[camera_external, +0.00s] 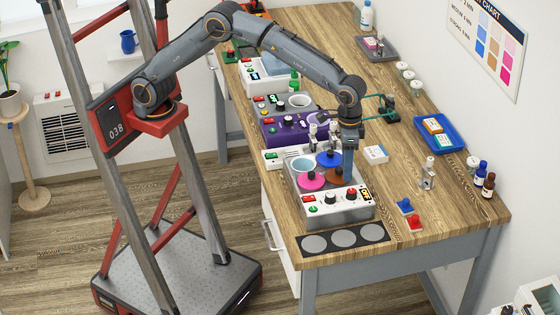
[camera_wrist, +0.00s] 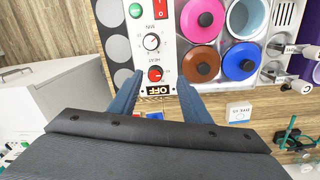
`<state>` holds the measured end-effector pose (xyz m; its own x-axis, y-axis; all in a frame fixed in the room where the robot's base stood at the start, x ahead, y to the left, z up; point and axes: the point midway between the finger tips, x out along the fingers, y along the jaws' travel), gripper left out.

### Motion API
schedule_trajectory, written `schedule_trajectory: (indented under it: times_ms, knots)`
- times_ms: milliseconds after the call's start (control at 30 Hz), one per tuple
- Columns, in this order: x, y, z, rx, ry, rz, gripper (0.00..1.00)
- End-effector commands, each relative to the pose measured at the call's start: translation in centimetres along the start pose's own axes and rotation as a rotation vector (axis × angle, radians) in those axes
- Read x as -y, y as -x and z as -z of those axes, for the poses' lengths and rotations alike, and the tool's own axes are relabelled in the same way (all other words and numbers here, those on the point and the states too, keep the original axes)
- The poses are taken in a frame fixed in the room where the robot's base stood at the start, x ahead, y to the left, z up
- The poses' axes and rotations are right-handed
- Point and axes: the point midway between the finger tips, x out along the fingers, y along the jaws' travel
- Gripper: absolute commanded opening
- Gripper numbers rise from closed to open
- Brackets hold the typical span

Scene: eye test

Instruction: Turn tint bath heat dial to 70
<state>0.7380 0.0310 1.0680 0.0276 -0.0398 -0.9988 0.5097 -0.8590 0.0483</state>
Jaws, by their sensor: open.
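The tint bath (camera_external: 338,212) is a pale box with a control panel on its front edge. In the wrist view its panel (camera_wrist: 172,60) carries a white-scaled dial (camera_wrist: 152,42) and a red-ringed dial (camera_wrist: 155,73), with a small label like HEAT between them. The display (camera_wrist: 158,90) reads OFF. The red-ringed dial also shows in the external view (camera_external: 351,195); its pointer setting is too small to read. My gripper (camera_external: 348,177) points down above the bath, near the brown lid. In the wrist view my gripper (camera_wrist: 158,84) is open and empty, its fingertips either side of the red-ringed dial; contact is unclear.
Pink (camera_external: 311,181), blue (camera_external: 329,159) and brown (camera_external: 334,175) lids sit on the bath beside an open well (camera_external: 303,164). A purple unit (camera_external: 287,127) stands behind. A black mat with grey discs (camera_external: 343,239) lies in front. Blue (camera_external: 405,206) and red (camera_external: 413,223) items lie to the right.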

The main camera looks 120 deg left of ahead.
Motion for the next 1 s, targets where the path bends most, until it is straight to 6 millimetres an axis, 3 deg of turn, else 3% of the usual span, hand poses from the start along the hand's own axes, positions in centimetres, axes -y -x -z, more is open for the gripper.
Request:
schedule_trajectory:
  times_ms: [100, 267, 700, 1000]
  knots:
    - [-0.7, 0.3, 1.5, 0.003, 0.035, 0.011, 0.44]
    - [-0.9, 0.0, 2.1, 0.004, 0.054, 0.016, 0.44]
    - [-0.8, -5.8, 2.0, 0.004, 0.053, 0.016, 0.44]
    - [-0.8, -7.4, 2.1, 0.002, 0.053, 0.015, 0.44]
